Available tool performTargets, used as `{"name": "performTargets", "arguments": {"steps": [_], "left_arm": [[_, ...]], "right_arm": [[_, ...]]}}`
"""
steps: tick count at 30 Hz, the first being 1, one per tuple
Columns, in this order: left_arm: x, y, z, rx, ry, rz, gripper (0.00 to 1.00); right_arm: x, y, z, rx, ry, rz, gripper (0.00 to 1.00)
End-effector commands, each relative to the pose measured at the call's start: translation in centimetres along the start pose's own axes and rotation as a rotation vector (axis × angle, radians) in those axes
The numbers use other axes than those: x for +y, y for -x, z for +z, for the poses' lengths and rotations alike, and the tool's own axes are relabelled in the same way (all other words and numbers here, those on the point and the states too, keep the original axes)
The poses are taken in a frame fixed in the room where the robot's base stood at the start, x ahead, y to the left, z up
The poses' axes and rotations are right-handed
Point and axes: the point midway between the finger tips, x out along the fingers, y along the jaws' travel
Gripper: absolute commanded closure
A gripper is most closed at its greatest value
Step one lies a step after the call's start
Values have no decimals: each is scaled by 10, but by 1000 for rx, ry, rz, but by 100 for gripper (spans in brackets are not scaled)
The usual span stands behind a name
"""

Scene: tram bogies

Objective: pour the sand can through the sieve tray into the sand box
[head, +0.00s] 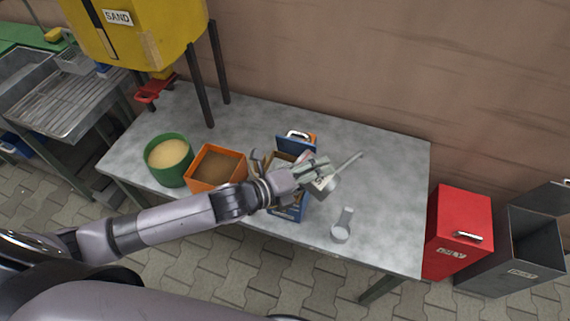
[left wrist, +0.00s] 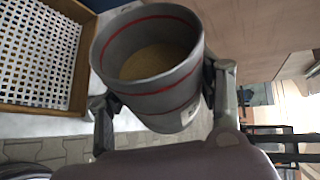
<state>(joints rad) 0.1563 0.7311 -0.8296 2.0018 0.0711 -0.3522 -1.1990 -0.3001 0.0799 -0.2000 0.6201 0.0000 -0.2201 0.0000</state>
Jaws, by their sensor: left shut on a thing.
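My left gripper (head: 318,172) is shut on the sand can (left wrist: 155,75), a grey can with red bands. In the left wrist view a finger lies on each side of it, and sand shows inside below its rim. In the head view the can (head: 325,186) is partly hidden by the gripper. The sieve tray (left wrist: 40,55), a wooden frame with white mesh, lies to the left of the can in the wrist view. A blue box (head: 288,212) with a raised blue lid (head: 296,145) stands under my wrist, its inside mostly hidden. My right gripper is out of view.
A green tub of sand (head: 168,160) and an orange box with brown contents (head: 216,168) stand left of my wrist. A scoop (head: 342,228) lies near the front edge. The table's right part is clear. Red (head: 460,225) and grey (head: 515,265) bins stand beyond its right end.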

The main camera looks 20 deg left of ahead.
Motion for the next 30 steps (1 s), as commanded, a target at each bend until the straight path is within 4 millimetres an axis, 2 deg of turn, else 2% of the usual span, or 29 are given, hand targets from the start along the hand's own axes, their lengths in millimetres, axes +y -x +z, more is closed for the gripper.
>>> {"name": "performTargets", "arguments": {"steps": [30], "left_arm": [[-2,4,8,15,55,-24,70]], "right_arm": [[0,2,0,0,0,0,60]]}}
